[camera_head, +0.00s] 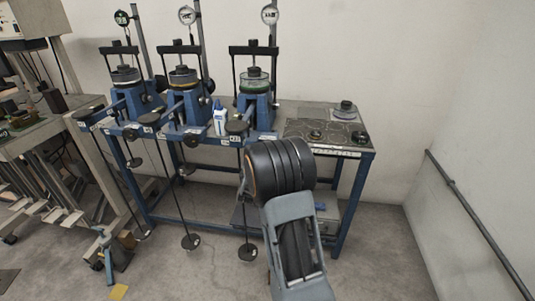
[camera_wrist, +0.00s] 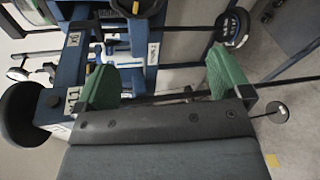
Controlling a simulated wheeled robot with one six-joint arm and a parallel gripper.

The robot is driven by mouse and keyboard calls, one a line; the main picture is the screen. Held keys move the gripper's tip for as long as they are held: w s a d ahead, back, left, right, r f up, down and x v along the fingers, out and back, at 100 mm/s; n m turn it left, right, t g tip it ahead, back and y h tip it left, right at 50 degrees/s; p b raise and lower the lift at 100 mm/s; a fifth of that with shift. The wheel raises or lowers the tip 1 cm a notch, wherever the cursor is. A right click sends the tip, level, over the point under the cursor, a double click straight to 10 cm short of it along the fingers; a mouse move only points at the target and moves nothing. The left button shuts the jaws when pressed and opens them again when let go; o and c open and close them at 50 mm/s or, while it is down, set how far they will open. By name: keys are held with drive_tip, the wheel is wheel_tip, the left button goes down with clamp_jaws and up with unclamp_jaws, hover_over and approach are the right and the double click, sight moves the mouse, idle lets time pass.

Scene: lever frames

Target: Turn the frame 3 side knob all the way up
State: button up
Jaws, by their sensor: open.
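Three blue lever frames stand in a row on a blue bench in the head view. The rightmost (camera_head: 257,108), which I take as frame 3, has a green-ringed cell on top. Its side knob cannot be made out for certain there; my arm covers part of that area. In the wrist view, a dark round knob (camera_wrist: 137,6) is cut by the top edge, but I cannot tell which frame it belongs to. My gripper (camera_wrist: 165,84) is open, its green fingers apart in front of blue framework, with a thin rod passing between or behind them. The head view hides the fingers.
Hanging rods end in round weights (camera_head: 248,252) (camera_head: 191,241) near the floor. A large black round end (camera_wrist: 20,115) sits close left of my gripper. A white-blue bottle (camera_head: 220,120) stands between frames. Floor at right is clear.

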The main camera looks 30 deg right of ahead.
drive_tip(key=d+n+h, duration=0.2)
drive_tip(key=d+h, duration=0.1)
drive_tip(key=shift+d+r+n, duration=0.25)
drive_tip(key=shift+r+n, duration=0.05)
drive_tip(key=shift+r, duration=0.1)
drive_tip(key=b+x, duration=0.1)
drive_tip(key=x, duration=0.8)
drive_tip(key=shift+r, duration=0.1)
drive_tip(key=shift+c, duration=0.2)
drive_tip(key=c, duration=1.1)
drive_tip(key=shift+r, duration=0.1)
